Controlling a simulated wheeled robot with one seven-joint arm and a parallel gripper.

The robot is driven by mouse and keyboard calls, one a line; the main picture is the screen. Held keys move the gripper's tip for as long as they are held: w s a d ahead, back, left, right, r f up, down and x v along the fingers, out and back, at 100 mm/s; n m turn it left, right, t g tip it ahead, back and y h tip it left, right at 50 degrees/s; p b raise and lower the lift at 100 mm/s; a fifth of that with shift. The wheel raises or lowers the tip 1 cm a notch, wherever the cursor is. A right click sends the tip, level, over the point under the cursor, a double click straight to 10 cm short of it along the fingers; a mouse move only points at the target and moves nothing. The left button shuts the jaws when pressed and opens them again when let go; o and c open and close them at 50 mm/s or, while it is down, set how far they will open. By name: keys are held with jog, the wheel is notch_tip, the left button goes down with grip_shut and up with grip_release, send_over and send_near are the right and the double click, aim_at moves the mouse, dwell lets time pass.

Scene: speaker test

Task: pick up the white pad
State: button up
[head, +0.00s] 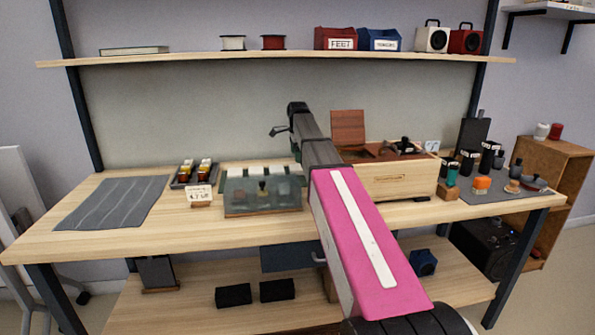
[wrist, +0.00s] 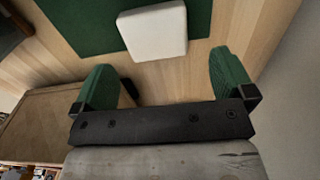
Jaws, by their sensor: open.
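The white pad (wrist: 153,32) is a pale, rounded square block in the wrist view, at the top middle. It lies partly over a dark green mat (wrist: 85,22) on a wooden surface. My gripper (wrist: 162,62) is open, with its two green fingers spread wide and nothing between them. In the picture the pad is just beyond the fingertips, between their lines; I cannot tell the height gap. In the head view I cannot make out the pad, and my arm covers the middle of the bench.
A wooden box (head: 398,182) with an open lid stands right of my arm. A clear-fronted case (head: 262,195) and a small sign (head: 199,193) stand to its left. Dark cups (head: 468,162) stand at the right. A grey mat (head: 112,203) lies bare at the left.

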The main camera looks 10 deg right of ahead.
aim_at(298, 166)
jog(key=f, duration=0.5)
jog(key=shift+s+d+f, duration=0.1)
jog(key=shift+s+f, duration=0.2)
jog(key=c, duration=0.8)
